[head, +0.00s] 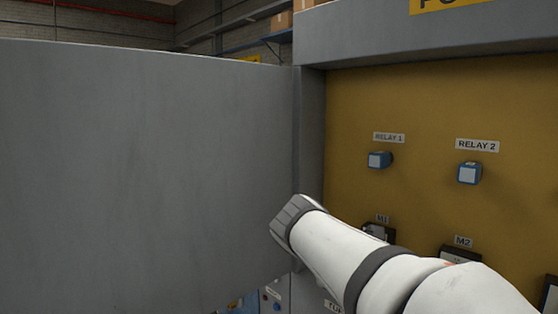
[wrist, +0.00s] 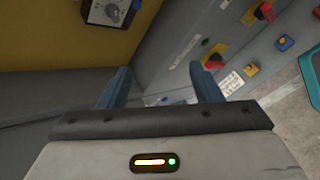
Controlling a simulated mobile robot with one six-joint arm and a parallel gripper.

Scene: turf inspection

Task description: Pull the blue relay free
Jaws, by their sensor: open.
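Two blue relays with pale square faces sit on the yellow back panel in the head view. One relay (head: 379,160) is under the RELAY 1 label, and the other (head: 469,173) is under the RELAY 2 label. Both stand out from the panel. My gripper (wrist: 162,84) is open and empty in the wrist view, its two blue-grey fingers well apart. In the head view my white arm reaches in below the relays, and its fingers do not show there. Neither relay can be made out in the wrist view.
The grey cabinet door (head: 145,170) stands open at left. Switches M1 (head: 378,232) and M2 (head: 460,254) sit below the relays, partly behind my arm. The wrist view shows a dark knob unit (wrist: 110,12) on the yellow panel and red knobs (wrist: 214,62) on a grey panel at right.

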